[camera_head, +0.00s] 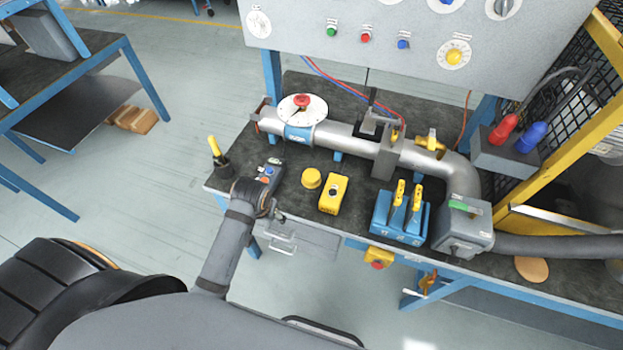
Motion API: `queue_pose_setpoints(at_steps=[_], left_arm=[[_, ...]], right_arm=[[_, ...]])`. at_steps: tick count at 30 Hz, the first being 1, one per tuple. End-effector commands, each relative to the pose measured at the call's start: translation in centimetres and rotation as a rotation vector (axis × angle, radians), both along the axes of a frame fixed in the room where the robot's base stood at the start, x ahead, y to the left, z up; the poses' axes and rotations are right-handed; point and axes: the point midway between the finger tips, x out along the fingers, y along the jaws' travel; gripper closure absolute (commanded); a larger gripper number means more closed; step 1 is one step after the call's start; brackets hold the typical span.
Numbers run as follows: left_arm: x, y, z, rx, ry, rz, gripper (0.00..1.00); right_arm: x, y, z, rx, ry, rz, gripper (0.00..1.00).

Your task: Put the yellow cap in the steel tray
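The yellow cap (311,178) is a short round yellow piece lying on the dark bench top (290,206), left of a yellow box. A grey arm of mine, which I take for the left, reaches up to the front edge of the bench. Its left gripper (277,213) is small and partly hidden by the wrist, a short way left of the cap and apart from it. I cannot tell whether its fingers are open. My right gripper is not in view. I cannot make out a steel tray clearly; a grey drawer (305,243) with a handle hangs under the bench front.
A yellow box (333,193) stands right of the cap. Behind runs a steel pipe (340,136). A blue block with yellow-handled tools (400,215) and a grey housing (464,228) stand to the right. A yellow-handled tool (216,152) stands at the left corner.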

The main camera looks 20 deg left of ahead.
Motion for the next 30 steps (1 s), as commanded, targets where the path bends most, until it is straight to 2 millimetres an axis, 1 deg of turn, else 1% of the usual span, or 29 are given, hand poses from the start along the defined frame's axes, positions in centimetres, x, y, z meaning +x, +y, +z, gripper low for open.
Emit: queue_pose_setpoints(at_steps=[1, 5, 8, 11, 12, 15, 16, 18, 20, 24, 26, 30], left_arm=[[1.4, -0.3, 0.2, -0.007, 0.003, 0.014, 0.33], [4.8, -1.2, 0.8, -0.028, 0.024, 0.053, 0.33], [7.7, -2.2, 1.8, -0.044, 0.041, 0.078, 0.33], [10.9, -3.6, 3.3, -0.063, 0.063, 0.098, 0.33], [12.3, -4.3, 4.1, -0.071, 0.072, 0.105, 0.33], [15.3, -6.1, 6.3, -0.082, 0.100, 0.114, 0.33], [16.0, -6.5, 6.9, -0.084, 0.106, 0.116, 0.33], [17.0, -7.3, 7.8, -0.087, 0.118, 0.117, 0.33], [17.5, -7.6, 8.3, -0.086, 0.124, 0.118, 0.33], [17.7, -7.8, 8.4, -0.085, 0.128, 0.118, 0.33], [17.7, -7.8, 7.9, -0.085, 0.130, 0.118, 0.33], [18.0, -7.7, 5.4, -0.084, 0.130, 0.118, 0.33]], right_arm=[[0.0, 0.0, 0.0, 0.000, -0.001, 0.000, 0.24], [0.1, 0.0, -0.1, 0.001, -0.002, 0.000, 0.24], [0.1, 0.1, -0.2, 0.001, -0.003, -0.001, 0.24], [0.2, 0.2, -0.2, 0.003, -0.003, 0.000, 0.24], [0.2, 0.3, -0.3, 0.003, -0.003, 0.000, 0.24], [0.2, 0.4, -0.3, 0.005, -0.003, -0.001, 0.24], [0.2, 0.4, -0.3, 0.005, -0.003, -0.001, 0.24], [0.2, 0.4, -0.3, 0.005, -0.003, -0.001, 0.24], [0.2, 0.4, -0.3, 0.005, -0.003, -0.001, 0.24], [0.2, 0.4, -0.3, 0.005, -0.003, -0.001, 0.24], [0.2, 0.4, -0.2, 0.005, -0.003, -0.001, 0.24], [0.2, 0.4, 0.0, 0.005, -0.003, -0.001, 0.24]])
